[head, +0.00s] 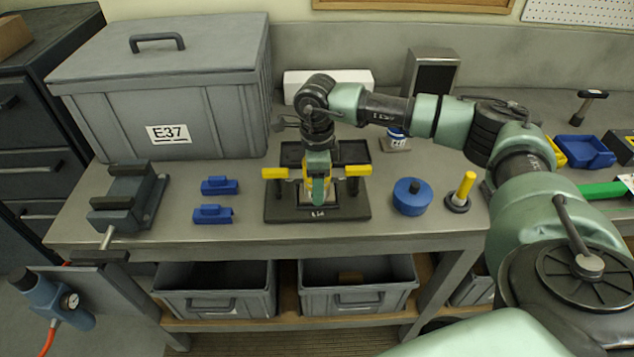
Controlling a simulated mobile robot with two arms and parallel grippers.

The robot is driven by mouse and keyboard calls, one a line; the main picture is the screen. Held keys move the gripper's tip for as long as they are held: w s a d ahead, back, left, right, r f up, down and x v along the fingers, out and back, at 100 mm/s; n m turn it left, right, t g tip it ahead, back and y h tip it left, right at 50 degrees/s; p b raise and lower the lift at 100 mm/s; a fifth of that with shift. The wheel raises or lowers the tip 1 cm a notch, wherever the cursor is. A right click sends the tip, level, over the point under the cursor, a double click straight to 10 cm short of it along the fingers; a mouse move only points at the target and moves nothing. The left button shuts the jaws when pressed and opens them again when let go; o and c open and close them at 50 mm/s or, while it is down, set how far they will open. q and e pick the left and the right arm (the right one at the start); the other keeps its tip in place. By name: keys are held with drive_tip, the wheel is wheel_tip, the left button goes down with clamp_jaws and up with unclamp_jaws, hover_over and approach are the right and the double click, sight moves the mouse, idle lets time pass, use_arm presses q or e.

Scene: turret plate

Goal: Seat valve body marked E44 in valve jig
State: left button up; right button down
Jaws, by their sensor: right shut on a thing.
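The valve jig (350,209) is a dark base plate on the bench with yellow-handled clamps on both sides and a small label on its front edge, too small to read surely. My right gripper (318,196) points down over the middle of the jig, between the clamps. It is shut on a partly hidden tan piece, seemingly the valve body (309,195). No E44 mark can be read on it, and I cannot tell whether it touches the jig floor. My left gripper is out of view.
A large grey lidded bin (110,110) marked E37, a vise (128,200) and two blue blocks (212,215) stand left. A blue round piece (412,198) and a yellow-handled tool (465,188) stand right. A labelled part (397,141) sits behind my right arm.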

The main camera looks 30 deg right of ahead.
drive_tip(key=shift+f, duration=0.2)
drive_tip(key=shift+c, duration=2.1)
unclamp_jaws()
drive_tip(key=shift+r+b, duration=0.4)
wheel_tip(320, 180, up, 7)
drive_tip(key=shift+r+b, duration=0.1)
drive_tip(key=shift+b, duration=0.75)
